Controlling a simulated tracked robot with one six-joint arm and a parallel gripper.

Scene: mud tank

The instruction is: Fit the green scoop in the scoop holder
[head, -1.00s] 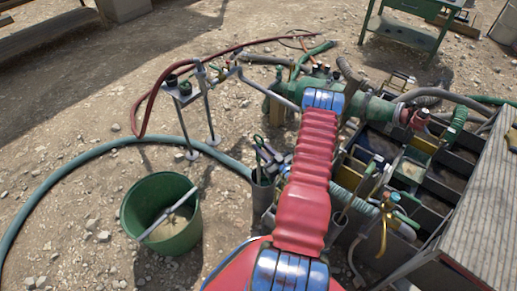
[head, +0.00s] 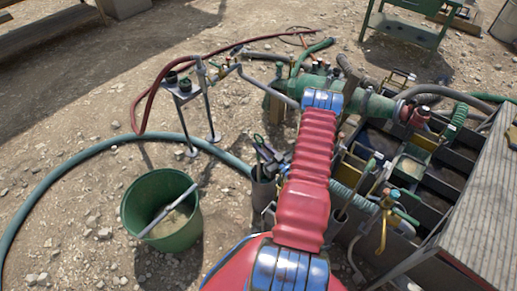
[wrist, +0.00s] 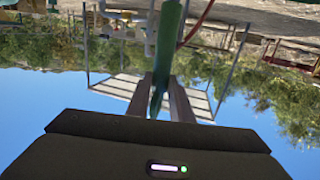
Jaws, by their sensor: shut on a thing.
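In the wrist view, the two fingers of my gripper (wrist: 174,103) are shut on a long green piece, which I take to be the green scoop (wrist: 170,40). It runs up out of the top of that picture, so its far end is out of sight. In the head view my red-sleeved arm covers the gripper and the scoop. Grey tubes on the side of the tank, left (head: 263,192) and right (head: 337,226) of my arm, hold tools. I cannot tell whether either is the scoop holder.
A green bucket (head: 172,238) with a stick across it stands at the left on stony ground. A small metal stand (head: 184,92) is behind it. Green pipes and compartments of the mud tank (head: 425,190) fill the right. A teal hose (head: 75,165) crosses the left ground.

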